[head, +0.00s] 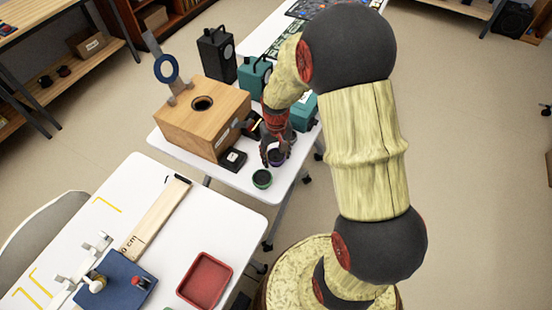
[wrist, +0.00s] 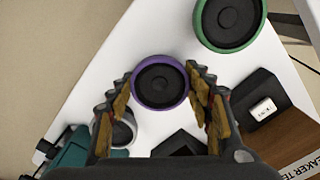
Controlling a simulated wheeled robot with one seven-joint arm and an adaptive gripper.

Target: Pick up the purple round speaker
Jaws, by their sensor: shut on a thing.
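The purple round speaker (wrist: 160,83) has a purple rim and a dark cone. In the wrist view it sits between the two fingertips of my gripper (wrist: 158,77), which are shut on its sides. In the head view, my gripper (head: 277,148) points down at the front part of the white table, and the purple speaker (head: 276,158) shows partly below its fingers. I cannot tell whether the speaker touches the table or is slightly raised.
A green-rimmed round speaker (wrist: 229,18) is close by; it also shows in the head view (head: 262,179). A wooden test box (head: 185,125), small black boxes (head: 232,160) and teal boxes (head: 304,112) crowd the table (head: 235,183). A white round thing (wrist: 123,131) is partly hidden behind a finger.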

